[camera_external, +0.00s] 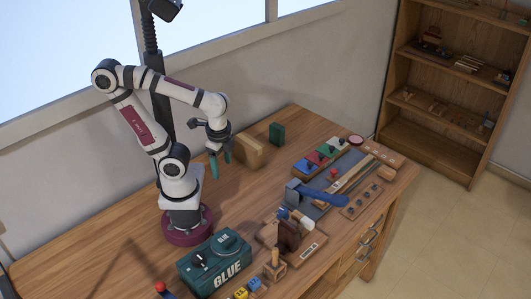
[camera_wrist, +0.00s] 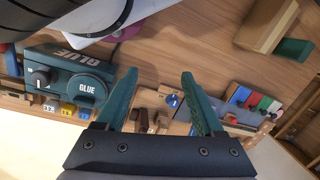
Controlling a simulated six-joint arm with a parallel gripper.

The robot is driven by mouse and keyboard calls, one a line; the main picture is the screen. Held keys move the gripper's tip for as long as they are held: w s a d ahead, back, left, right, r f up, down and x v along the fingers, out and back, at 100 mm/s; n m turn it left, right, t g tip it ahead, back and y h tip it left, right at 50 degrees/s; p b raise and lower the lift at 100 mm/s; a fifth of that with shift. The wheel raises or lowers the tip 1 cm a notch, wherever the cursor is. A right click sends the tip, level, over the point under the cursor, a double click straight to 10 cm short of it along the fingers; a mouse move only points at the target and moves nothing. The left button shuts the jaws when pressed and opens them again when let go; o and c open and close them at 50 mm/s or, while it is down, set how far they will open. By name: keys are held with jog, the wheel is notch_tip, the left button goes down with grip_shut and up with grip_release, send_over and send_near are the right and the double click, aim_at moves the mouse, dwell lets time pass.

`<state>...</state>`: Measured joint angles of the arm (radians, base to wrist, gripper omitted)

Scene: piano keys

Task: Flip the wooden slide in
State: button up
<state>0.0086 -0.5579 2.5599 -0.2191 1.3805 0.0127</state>
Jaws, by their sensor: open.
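No part is plainly marked as the wooden slide. A long pale wooden strip (camera_external: 354,175) lies on a grey base at the right of the table and may be it. A wooden block (camera_external: 249,151) stands near the wall; it also shows at the top right of the wrist view (camera_wrist: 262,28). My gripper (camera_external: 220,168) is open and empty above the table, just left of the wooden block in the external view. Its two green fingers (camera_wrist: 165,95) are spread wide in the wrist view, with nothing between them close by.
A green block (camera_external: 277,133) stands behind the wooden block. Blue, green and red pieces (camera_external: 315,157) with dark knobs, a blue-handled lever (camera_external: 322,196) and a wooden knob board (camera_external: 362,200) fill the right. A glue box (camera_external: 214,263) stands in front. The table's middle is clear.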

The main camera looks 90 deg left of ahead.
jog(key=w+r, duration=0.1)
jog(key=w, duration=0.2)
jog(key=w+a+n, duration=0.1)
jog(key=w, duration=0.3)
jog(key=w+r+n, duration=0.1)
jog(key=w, duration=0.3)
jog(key=shift+a+r+t+h, duration=0.15)
jog(key=shift+r+t+h, duration=0.15)
jog(key=shift+r+t, duration=0.1)
jog(key=c, duration=0.7)
jog(key=w+a+n, duration=0.1)
jog(key=w, duration=0.3)
jog(key=w+a+n, duration=0.1)
jog(key=w+a, duration=0.1)
jog(key=w, duration=0.3)
jog(key=w+a+f+t, duration=0.1)
jog(key=w+a, duration=0.1)
jog(key=w, duration=0.2)
jog(key=shift+w+n, duration=0.2)
jog(key=shift+n, duration=0.2)
grip_shut()
jog(key=w+a+f+n+t, duration=0.1)
jog(key=w+a+f+n, duration=0.1)
jog(key=w+a+f, duration=0.2)
jog(key=w+a+f+n+t, duration=0.1)
jog(key=w+a+f+n, duration=0.1)
jog(key=w+a+f, duration=0.3)
jog(key=w+a, duration=0.4)
jog(key=w, duration=0.3)
jog(key=shift+a, duration=0.4)
